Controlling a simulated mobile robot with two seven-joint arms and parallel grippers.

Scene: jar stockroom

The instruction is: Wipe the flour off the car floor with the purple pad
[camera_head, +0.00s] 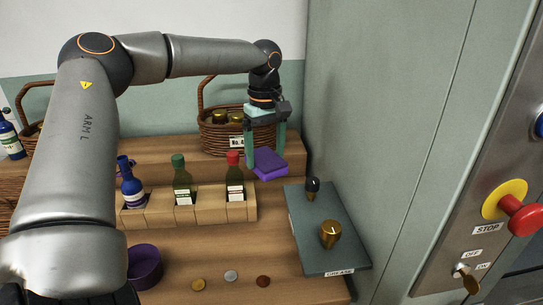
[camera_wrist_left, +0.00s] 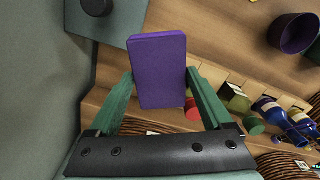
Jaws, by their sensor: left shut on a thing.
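The purple pad (camera_head: 268,165) is between the green fingers of my left gripper (camera_head: 266,152), which is shut on it. The pad hangs above the back of the wooden counter, in front of a wicker basket. In the left wrist view the pad (camera_wrist_left: 158,70) fills the space between both fingertips. I see no flour and no car floor in either view. My right gripper is not in view.
Bottles stand in a wooden rack (camera_head: 158,211). A purple bowl (camera_head: 145,268) and a wicker basket (camera_head: 214,137) are nearby. A panel has a red stop button (camera_head: 525,217).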

